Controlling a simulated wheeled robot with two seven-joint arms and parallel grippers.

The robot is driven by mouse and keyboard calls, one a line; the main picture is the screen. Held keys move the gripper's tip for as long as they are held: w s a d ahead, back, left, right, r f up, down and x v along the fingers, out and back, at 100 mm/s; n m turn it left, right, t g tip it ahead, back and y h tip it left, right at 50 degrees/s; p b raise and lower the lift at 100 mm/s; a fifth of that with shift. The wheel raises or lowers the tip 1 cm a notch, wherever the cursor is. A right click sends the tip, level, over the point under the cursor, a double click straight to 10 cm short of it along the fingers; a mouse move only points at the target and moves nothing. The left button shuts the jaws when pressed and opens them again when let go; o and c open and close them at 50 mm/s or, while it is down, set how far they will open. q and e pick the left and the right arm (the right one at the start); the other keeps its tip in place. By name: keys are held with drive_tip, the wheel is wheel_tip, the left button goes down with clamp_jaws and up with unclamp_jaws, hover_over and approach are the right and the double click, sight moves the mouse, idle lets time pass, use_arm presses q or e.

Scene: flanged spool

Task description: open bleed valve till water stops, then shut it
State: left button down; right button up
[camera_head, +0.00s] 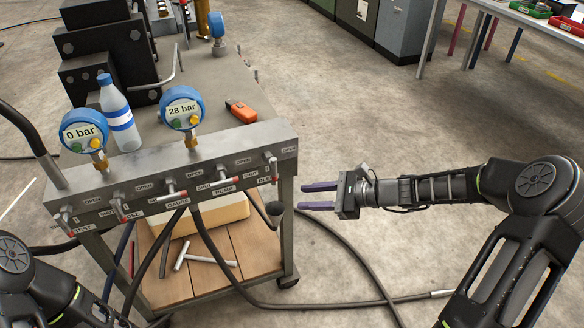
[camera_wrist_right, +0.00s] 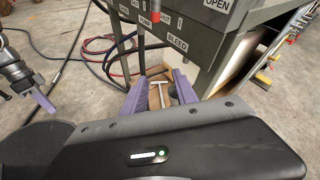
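The bleed valve (camera_head: 272,168) is at the right end of the grey manifold (camera_head: 225,150), its red-tipped lever pointing down. In the right wrist view its BLEED label (camera_wrist_right: 177,43) shows near a red lever tip (camera_wrist_right: 151,28). A small dark funnel (camera_head: 275,208) hangs below; I cannot make out any water. My right gripper (camera_head: 303,197) is open and empty, right of the valve and apart from it. The left gauge (camera_head: 84,131) reads 0 bar, the right gauge (camera_head: 182,109) 28 bar. My left gripper (camera_wrist_right: 42,104) shows partly in the wrist view; its opening is unclear.
Several other valve levers line the manifold's front. A bottle (camera_head: 117,115) and an orange device (camera_head: 240,110) stand on the cart top. Black hoses (camera_head: 340,240) hang down and cross the floor. The floor right of the cart is mostly free.

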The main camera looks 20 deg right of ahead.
sight(273, 159)
wheel_tip(273, 159, up, 11)
drive_tip(key=a+m+t+y, duration=0.1)
drive_tip(key=m+y, duration=0.1)
drive_tip(key=y, duration=0.2)
drive_tip(key=shift+w+r, duration=0.15)
drive_tip(key=shift+a, duration=0.2)
drive_tip(key=x, duration=0.7)
drive_tip(key=shift+w+a+r, duration=0.1)
drive_tip(key=shift+w+a, duration=0.15)
drive_tip(key=shift+a, duration=0.05)
clamp_jaws()
